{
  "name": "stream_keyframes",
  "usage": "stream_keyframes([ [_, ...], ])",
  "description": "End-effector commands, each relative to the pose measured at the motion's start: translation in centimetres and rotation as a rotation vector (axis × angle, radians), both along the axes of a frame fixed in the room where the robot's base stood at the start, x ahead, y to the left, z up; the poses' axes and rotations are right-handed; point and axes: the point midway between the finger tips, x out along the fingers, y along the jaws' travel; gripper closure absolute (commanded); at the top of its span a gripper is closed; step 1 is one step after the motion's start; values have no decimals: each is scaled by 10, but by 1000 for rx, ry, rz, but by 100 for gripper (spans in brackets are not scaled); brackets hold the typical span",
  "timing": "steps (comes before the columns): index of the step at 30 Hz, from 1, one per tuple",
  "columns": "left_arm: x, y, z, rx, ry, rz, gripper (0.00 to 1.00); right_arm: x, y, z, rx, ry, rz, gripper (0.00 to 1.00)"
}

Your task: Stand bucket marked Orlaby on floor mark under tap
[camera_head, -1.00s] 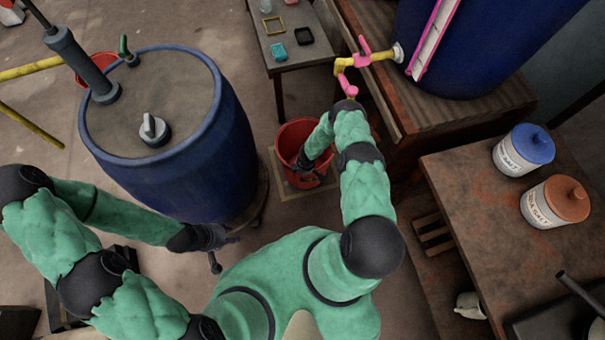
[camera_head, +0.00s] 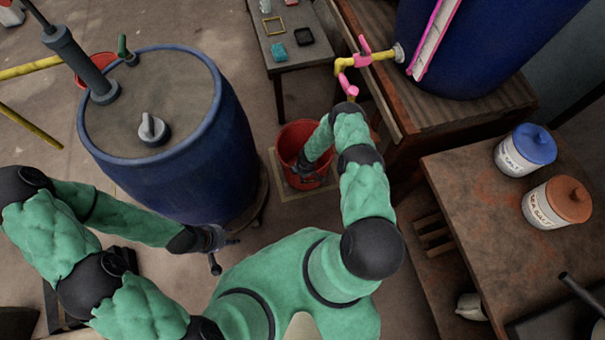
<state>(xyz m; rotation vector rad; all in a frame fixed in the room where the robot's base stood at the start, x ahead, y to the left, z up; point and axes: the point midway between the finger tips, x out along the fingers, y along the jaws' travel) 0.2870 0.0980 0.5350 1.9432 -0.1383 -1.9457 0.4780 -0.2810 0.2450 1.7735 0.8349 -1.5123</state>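A red bucket (camera_head: 291,142) stands at the pale square floor mark (camera_head: 320,193), near the pink and yellow tap (camera_head: 352,74) of the raised blue vat. Lettering on the bucket's side is too small to read. My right arm reaches over the bucket, and its dark gripper (camera_head: 306,166) is at the near side of the bucket, partly hidden by my arm. I cannot tell whether its fingers are closed on the bucket. My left gripper (camera_head: 224,254) is low beside the large blue drum, its fingers spread and empty, away from the bucket.
The blue drum (camera_head: 200,170) stands left of the bucket. Another red bucket (camera_head: 95,68) shows behind it. A small table (camera_head: 300,62) stands beyond the bucket. The wooden vat stand (camera_head: 430,125) and a table with two jars (camera_head: 450,185) are on the right.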

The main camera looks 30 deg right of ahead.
Motion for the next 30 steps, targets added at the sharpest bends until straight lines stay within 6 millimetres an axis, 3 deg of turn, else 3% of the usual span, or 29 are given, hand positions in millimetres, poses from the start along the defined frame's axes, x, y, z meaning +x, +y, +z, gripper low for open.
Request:
stream_keyframes([
  [18,0,0,66,0,0,0,60,-10,-6,89,-1,0,-2,67],
  [24,0,0,78,0,0,0,60,-13,-7,111,-2,-1,-2,67],
  [30,0,0,81,0,0,0,60,-16,-3,121,11,5,-10,67],
])
